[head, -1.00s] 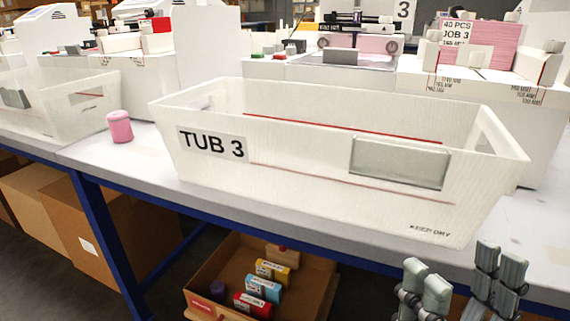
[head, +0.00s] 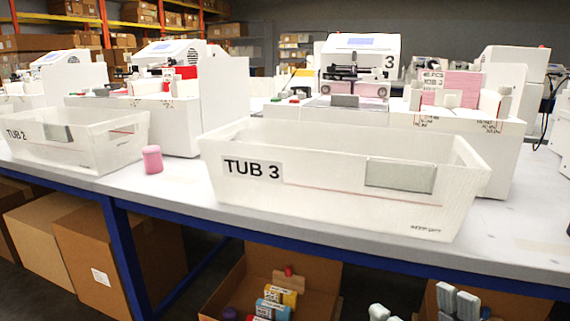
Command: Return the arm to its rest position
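My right gripper (head: 418,306) shows only at the bottom edge, right of centre. Its grey fingertips stand apart with nothing visible between them; the rest of it and its arm are cut off by the frame. It is in front of and below the white tub labelled TUB 3 (head: 320,205), clear of the table edge. My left gripper is not in view.
TUB 3 stands on the long grey table (head: 510,245) before plotter 3 (head: 360,58). TUB 2 (head: 85,150) and a pink cylinder (head: 152,159) are to the left. Below is an open carton (head: 225,290) with small coloured boxes. Table at right front is mostly clear.

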